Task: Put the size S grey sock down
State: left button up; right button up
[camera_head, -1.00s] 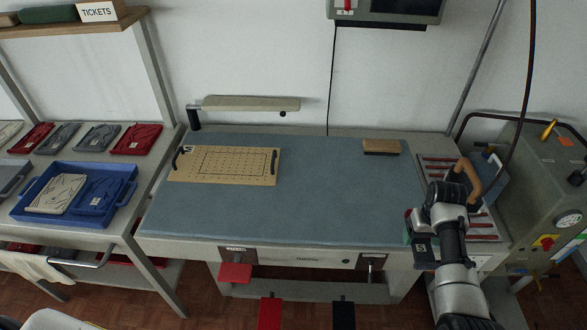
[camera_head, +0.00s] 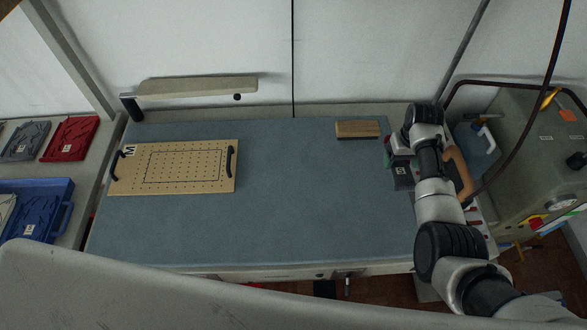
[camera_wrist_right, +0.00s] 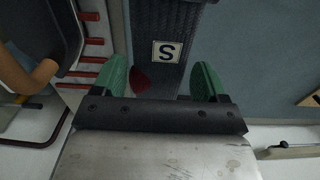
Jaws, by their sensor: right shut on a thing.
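The dark grey sock (camera_head: 403,180) has a pale S label and shows at the right edge of the blue table top. In the right wrist view the sock (camera_wrist_right: 180,22) lies between the green finger pads, its S label facing the camera. My right gripper (camera_head: 391,160) is shut on it; its pads also show in the wrist view (camera_wrist_right: 163,80). I cannot tell whether the sock touches the table top. Part of it is hidden by the gripper and the frame edge. My left gripper is not in view.
The blue table top (camera_head: 290,215) is mostly clear. A perforated board (camera_head: 205,187) marked M lies at its left, a wooden block (camera_head: 357,133) at its back right. A rack with red bars (camera_wrist_right: 95,42) and a grey machine (camera_head: 525,150) stand right. A blue tray (camera_head: 62,215) is far left.

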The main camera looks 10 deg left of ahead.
jog(key=shift+s+a+r, duration=0.2)
jog(key=shift+s, duration=0.6)
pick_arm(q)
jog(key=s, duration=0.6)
pick_arm(e)
jog(key=s+a+f, duration=0.2)
jog(key=a, duration=0.1)
send_over(355, 201)
notch_tip(355, 201, down, 5)
jog(key=shift+w+d+r+b, duration=0.1)
jog(key=shift+b, duration=0.3)
jog(key=shift+f, duration=0.25)
notch_tip(355, 201, down, 4)
jog(key=b, duration=0.5)
jog(key=shift+r, duration=0.2)
jog(key=shift+f, duration=0.15)
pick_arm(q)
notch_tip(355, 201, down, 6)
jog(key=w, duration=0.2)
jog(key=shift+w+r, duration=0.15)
pick_arm(e)
jog(key=o, duration=0.9)
